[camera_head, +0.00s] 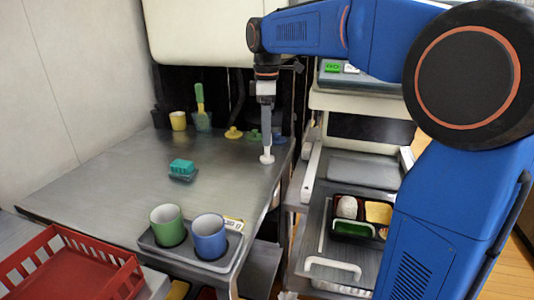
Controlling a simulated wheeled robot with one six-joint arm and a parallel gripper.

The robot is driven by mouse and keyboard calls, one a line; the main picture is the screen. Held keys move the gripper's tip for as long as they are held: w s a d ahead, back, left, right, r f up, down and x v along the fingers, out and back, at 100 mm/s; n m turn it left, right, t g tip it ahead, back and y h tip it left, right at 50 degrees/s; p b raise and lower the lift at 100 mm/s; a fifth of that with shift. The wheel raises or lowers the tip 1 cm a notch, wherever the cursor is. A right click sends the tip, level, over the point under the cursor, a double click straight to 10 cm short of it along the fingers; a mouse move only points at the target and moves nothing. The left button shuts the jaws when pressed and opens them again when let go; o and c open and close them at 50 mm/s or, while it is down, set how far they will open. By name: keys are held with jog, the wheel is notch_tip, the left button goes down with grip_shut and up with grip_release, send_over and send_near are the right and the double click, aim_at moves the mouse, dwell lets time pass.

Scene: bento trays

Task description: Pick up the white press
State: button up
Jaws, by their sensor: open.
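The white press (267,158) stands on the steel counter near its right edge, with its round white foot showing. My gripper (267,139) points straight down directly above it, with its grey fingers ending close to the foot. The fingers hide the upper part of the press. The jaws are open, and I cannot tell from this view whether the press's handle is between them or whether they touch it.
Yellow, green and blue presses (233,132) stand behind. Green and blue cups (209,237) sit in a grey tray (222,266) in front. A red crate (62,250) is front left, a bento tray (353,238) right.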

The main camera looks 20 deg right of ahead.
aim_at(268, 158)
jog(key=shift+s+d+f, duration=0.1)
jog(key=shift+f, duration=1.7)
jog(key=shift+s+d+f, duration=0.1)
jog(key=shift+f, duration=1.7)
jog(key=shift+c, duration=0.7)
jog(key=c, duration=1.1)
jog(key=shift+o, duration=0.2)
jog(key=shift+r, duration=0.15)
